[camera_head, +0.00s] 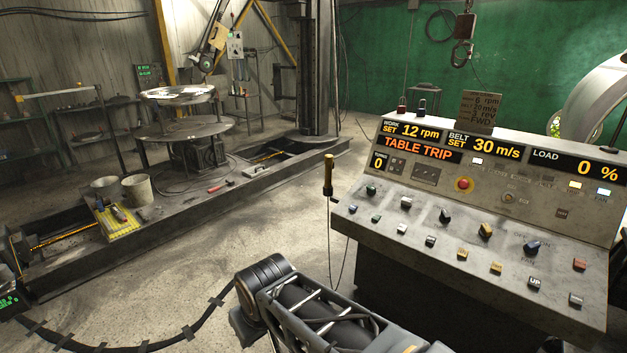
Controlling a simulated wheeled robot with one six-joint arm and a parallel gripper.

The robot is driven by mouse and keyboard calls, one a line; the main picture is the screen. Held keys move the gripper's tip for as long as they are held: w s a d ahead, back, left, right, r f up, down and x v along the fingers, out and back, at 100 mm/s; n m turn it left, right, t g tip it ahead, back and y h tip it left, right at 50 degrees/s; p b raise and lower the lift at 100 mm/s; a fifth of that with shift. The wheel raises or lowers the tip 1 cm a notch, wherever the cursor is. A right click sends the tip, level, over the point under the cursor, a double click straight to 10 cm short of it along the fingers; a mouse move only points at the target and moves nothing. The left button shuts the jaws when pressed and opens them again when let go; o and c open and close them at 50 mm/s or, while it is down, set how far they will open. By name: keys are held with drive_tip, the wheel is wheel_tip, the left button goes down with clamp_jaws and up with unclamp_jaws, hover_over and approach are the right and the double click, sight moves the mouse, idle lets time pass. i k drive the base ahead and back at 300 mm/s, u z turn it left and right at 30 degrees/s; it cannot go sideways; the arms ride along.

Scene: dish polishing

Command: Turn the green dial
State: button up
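The sloped grey control console (395,231) stands at the right with rows of small knobs and buttons. A small dark green knob (371,190) sits at the upper left of its lower panel; it looks like the green dial, but its pointer is too small to read. A small green button (375,218) sits just below it. My arm rises from the bottom centre, left of the console's lower front. My gripper is not in view, and nothing is seen touching the knob.
Other knobs include a black one (445,215), a yellow one (486,230) and a blue one (532,247). A red button (464,184) is higher up. The display (418,148) reads TABLE TRIP. A brass-coloured handle (328,176) stands at the console's left edge. The floor to the left is mostly open.

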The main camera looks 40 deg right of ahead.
sight(371, 190)
drive_tip(key=u, duration=0.1)
drive_tip(key=i, duration=1.55)
drive_tip(key=z, duration=0.9)
drive_tip(key=i, duration=0.9)
drive_tip(key=z, duration=1.3)
drive_tip(key=i, duration=0.35)
drive_tip(key=z, duration=0.3)
